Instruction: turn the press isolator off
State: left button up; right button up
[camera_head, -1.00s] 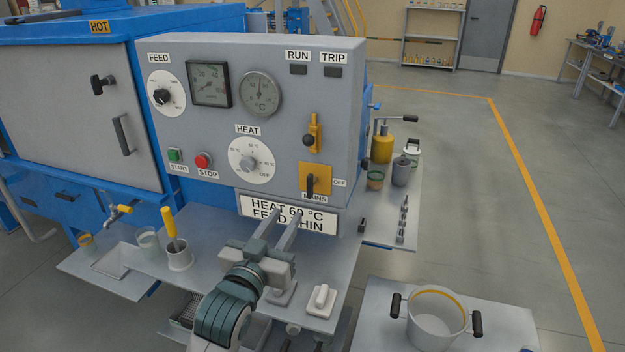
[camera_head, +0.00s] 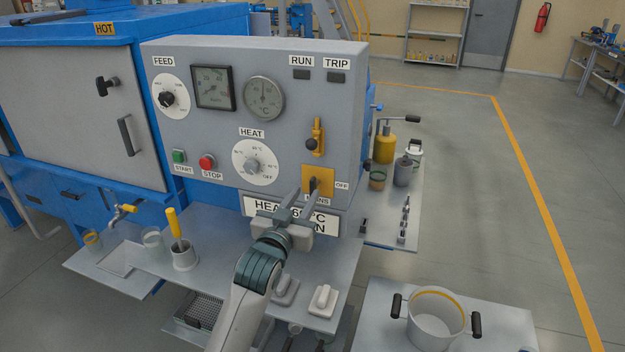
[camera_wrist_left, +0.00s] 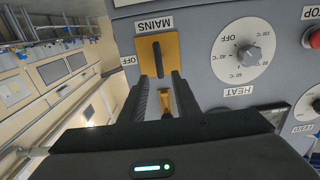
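The press isolator is a yellow plate (camera_head: 327,177) with a black handle, low on the right of the grey control panel, beside labels MAINS and OFF. Its handle (camera_wrist_left: 158,58) stands upright, not turned toward the OFF label at the side. My left gripper (camera_head: 311,191) is in front of the plate, its fingers partly hiding the handle and the MAINS label. In the left wrist view the gripper (camera_wrist_left: 158,82) is open, its fingertips apart on either side of the handle's line. Whether they touch the handle I cannot tell. My right gripper is not in view.
Above the isolator is a yellow lever (camera_head: 318,135) with a black knob. The HEAT dial (camera_head: 252,163) is to its left, with the STOP button (camera_head: 208,162) farther left. A sign (camera_head: 262,208) sits just below, partly hidden by my gripper. A shelf (camera_head: 210,230) juts out underneath.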

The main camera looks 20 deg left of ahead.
aim_at(311, 185)
pick_arm(q)
jog(key=w+p, duration=0.1)
jog(key=w, duration=0.5)
jog(key=shift+w+d, duration=0.1)
jog(key=shift+w, duration=0.3)
grip_shut()
